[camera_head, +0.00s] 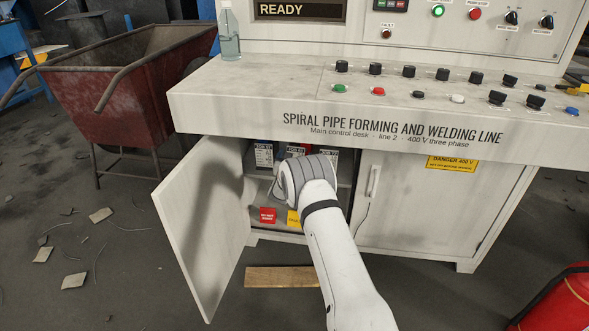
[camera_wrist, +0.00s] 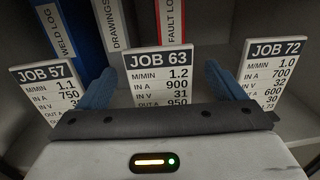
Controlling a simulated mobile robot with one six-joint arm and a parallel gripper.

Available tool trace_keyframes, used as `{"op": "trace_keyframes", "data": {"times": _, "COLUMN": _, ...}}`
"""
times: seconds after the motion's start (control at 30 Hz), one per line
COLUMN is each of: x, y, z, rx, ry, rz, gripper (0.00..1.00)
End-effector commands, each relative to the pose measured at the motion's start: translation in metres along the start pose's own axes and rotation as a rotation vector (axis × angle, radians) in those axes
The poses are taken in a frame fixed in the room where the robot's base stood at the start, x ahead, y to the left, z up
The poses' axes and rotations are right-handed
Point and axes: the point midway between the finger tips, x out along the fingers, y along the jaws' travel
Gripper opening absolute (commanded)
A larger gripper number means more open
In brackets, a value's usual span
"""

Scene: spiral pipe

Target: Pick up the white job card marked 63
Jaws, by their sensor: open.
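The white job card marked 63 (camera_wrist: 163,85) stands upright in the middle of the wrist view, with a dark header. My gripper (camera_wrist: 160,78) is open, with one blue finger to the left of this card and one to the right. The fingers look apart from the card; its lower edge is hidden behind my gripper body. The job 57 card (camera_wrist: 45,90) stands to the left and the job 72 card (camera_wrist: 270,78) to the right. In the head view my arm reaches into the open cabinet and hides my fingers.
The cabinet door (camera_head: 205,220) hangs open on the left; the right door (camera_head: 415,205) is closed. A red tag (camera_head: 268,215) and a yellow tag (camera_head: 293,218) show low in the cabinet.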

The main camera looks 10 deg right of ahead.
Motion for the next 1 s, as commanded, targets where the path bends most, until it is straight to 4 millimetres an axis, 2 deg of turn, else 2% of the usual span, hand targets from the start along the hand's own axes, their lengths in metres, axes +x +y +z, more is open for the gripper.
{"op": "trace_keyframes", "data": {"times": 0.3, "x": 0.0049, "y": 0.0008, "z": 0.0003, "rx": 0.0, "ry": 0.001, "rz": 0.001, "gripper": 0.89}}
{"op": "trace_keyframes", "data": {"times": 1.0, "x": 0.0041, "y": 0.0021, "z": 0.0004, "rx": 0.0, "ry": 0.001, "rz": 0.003, "gripper": 0.32}}
